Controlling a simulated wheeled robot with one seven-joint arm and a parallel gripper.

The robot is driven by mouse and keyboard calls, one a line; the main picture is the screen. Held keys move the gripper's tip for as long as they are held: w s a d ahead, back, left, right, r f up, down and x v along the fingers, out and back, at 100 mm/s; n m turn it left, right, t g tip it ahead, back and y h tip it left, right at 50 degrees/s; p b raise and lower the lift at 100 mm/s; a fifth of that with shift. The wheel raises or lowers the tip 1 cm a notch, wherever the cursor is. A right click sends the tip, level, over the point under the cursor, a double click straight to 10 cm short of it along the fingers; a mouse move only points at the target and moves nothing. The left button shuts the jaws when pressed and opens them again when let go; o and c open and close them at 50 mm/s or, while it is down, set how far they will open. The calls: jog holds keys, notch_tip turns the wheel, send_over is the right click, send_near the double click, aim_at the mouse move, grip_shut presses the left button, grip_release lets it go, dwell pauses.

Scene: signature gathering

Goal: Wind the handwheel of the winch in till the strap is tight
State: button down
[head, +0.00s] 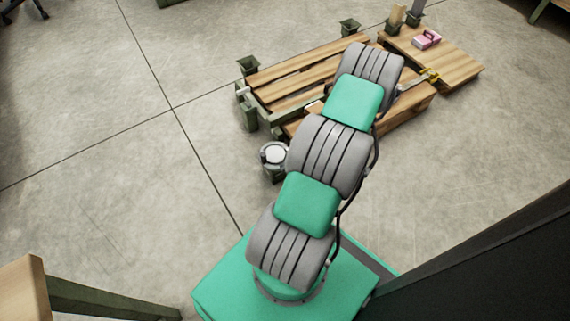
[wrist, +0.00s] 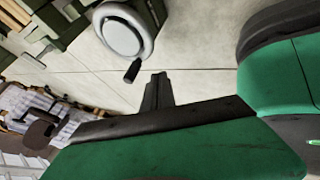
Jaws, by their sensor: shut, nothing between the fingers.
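The handwheel (wrist: 122,34) is a pale round disc with a grey rim and a short black handle (wrist: 132,71) at its lower edge in the wrist view. My arm hides the gripper in the head view. I cannot clearly make out the strap or its tension.
A slatted wooden platform (head: 290,78) with green corner posts stands behind the winch. A wooden board (head: 455,70) with a pink object (head: 426,40) lies at right. A dark panel (head: 500,265) stands at lower right. The concrete floor (head: 110,150) at left is clear.

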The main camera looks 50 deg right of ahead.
aim_at(271, 169)
jog(key=w+f+b, duration=0.1)
jog(key=w, duration=0.1)
jog(key=w+f+b, duration=0.1)
jog(key=w+f, duration=0.1)
jog(key=w, duration=0.1)
jog(key=w+f+b, duration=0.2)
jog(key=shift+w+a+f, duration=0.1)
jog(key=shift+w+a, duration=0.15)
jog(key=shift+a, duration=0.1)
